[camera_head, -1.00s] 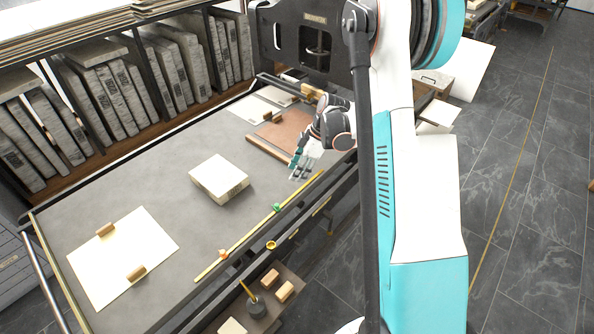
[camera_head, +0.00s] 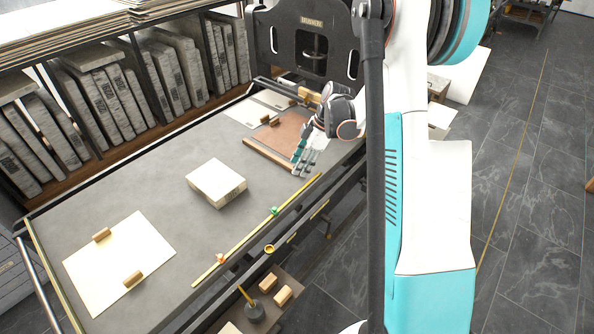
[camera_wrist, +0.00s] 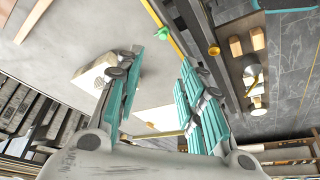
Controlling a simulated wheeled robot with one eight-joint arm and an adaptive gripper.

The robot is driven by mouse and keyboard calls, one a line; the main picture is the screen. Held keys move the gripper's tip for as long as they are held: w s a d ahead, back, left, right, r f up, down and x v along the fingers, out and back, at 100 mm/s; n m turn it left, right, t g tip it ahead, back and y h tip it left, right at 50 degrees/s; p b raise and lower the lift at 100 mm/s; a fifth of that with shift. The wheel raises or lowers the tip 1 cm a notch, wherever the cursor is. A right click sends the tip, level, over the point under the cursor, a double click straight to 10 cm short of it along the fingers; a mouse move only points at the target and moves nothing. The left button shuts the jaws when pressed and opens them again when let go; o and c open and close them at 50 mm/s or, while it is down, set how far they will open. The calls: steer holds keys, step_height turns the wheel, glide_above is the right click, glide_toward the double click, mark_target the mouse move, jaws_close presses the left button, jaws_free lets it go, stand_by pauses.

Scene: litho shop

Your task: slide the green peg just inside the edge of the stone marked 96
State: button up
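The green peg (camera_head: 274,210) stands on the long yellow scale strip (camera_head: 246,240) along the table's front edge. It also shows near the top of the wrist view (camera_wrist: 161,36). A pale stone block (camera_head: 217,181) lies on the table left of the peg, apart from it; its side has small markings that I cannot read. Part of a pale block shows in the wrist view (camera_wrist: 92,76), partly behind a finger. My gripper (camera_head: 301,165) is above the table's right part, up and right of the peg. In the wrist view its teal fingers (camera_wrist: 160,88) are spread with nothing between them.
An orange peg (camera_head: 221,258) is on the strip's lower left. A yellow ring (camera_head: 269,249) is at the front rail. A paper sheet (camera_head: 120,265) with two wooden blocks lies left; a brown board (camera_head: 284,137) lies near my gripper. The grey tabletop around the stone is clear.

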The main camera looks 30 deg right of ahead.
steer(key=v, duration=0.7)
steer(key=shift+d+r, duration=0.15)
steer(key=shift+r, duration=0.15)
steer(key=shift+s, duration=0.1)
